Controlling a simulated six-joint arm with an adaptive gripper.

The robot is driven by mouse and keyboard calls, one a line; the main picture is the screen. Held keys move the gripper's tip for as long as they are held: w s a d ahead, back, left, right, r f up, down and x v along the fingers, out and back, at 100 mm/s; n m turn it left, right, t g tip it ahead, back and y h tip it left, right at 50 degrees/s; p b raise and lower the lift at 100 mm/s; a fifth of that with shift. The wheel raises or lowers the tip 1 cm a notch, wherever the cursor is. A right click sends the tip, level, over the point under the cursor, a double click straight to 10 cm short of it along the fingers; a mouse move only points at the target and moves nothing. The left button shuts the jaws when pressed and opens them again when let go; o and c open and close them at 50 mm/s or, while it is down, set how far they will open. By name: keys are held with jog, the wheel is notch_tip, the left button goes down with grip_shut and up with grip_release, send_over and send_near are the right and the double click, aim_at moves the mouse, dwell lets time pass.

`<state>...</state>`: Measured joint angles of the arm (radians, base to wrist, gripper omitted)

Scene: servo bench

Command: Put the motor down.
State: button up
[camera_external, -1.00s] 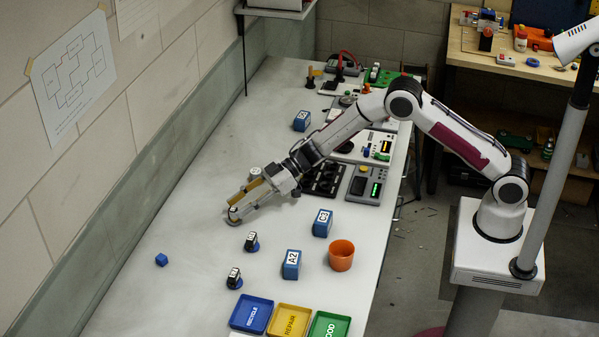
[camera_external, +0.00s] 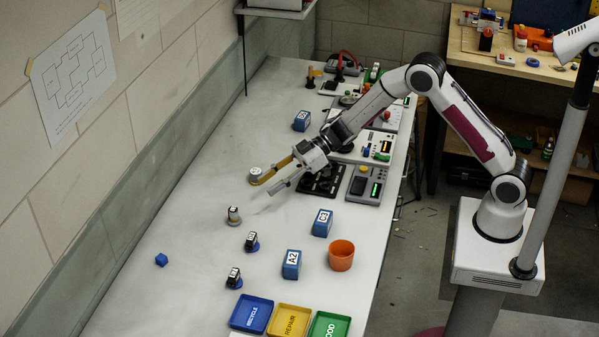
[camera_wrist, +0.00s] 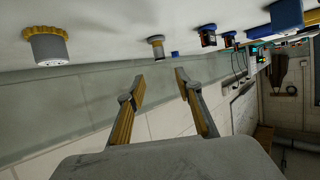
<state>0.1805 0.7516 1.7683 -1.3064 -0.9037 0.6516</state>
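A small motor (camera_external: 234,214) with a pale label stands upright on a greyish round base on the white bench. In the wrist view, a small upright piece on a round base (camera_wrist: 157,46) appears to be this motor. My gripper (camera_external: 264,187) is up and to the right of it in the external view, apart from it. In the wrist view my gripper (camera_wrist: 160,80) has its two fingers spread with nothing between them.
A grey cylinder with a yellow toothed rim (camera_wrist: 47,45) stands near my gripper. Two labelled motors on blue bases (camera_external: 251,241) (camera_external: 234,278), blue blocks (camera_external: 291,264), an orange cup (camera_external: 341,255) and coloured trays (camera_external: 251,313) stand nearer the front. The bench's left side is mostly clear.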

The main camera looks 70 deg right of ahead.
jog(key=shift+s+d+r, duration=0.15)
jog(key=shift+s+d, duration=0.05)
dwell(0.7)
jog(key=s+d+r+m+t+h, duration=0.2)
jog(key=d+r+h, duration=0.25)
jog(key=r, duration=0.35)
jog(key=s+d+r+m+t+h, duration=0.1)
jog(key=s+d+r+m+h, duration=0.15)
jog(key=d+r, duration=0.4)
jog(key=s+d+r+m+h, duration=0.1)
jog(key=s+r+h, duration=0.2)
jog(key=s+r, duration=0.25)
jog(key=s+d+m+g+h, duration=0.1)
jog(key=s+m+g+h, duration=0.15)
jog(key=s, duration=1.55)
jog(key=s+a+f+g+y, duration=0.1)
jog(key=s+a+f+g, duration=0.1)
jog(key=s, duration=0.7)
jog(key=s+a+f+m+g+y, duration=0.1)
jog(key=s+a+f+g+y, duration=0.1)
jog(key=s, duration=0.7)
jog(key=shift+a+f, duration=0.7)
jog(key=shift+a, duration=0.05)
jog(key=shift+s, duration=0.1)
dwell(0.7)
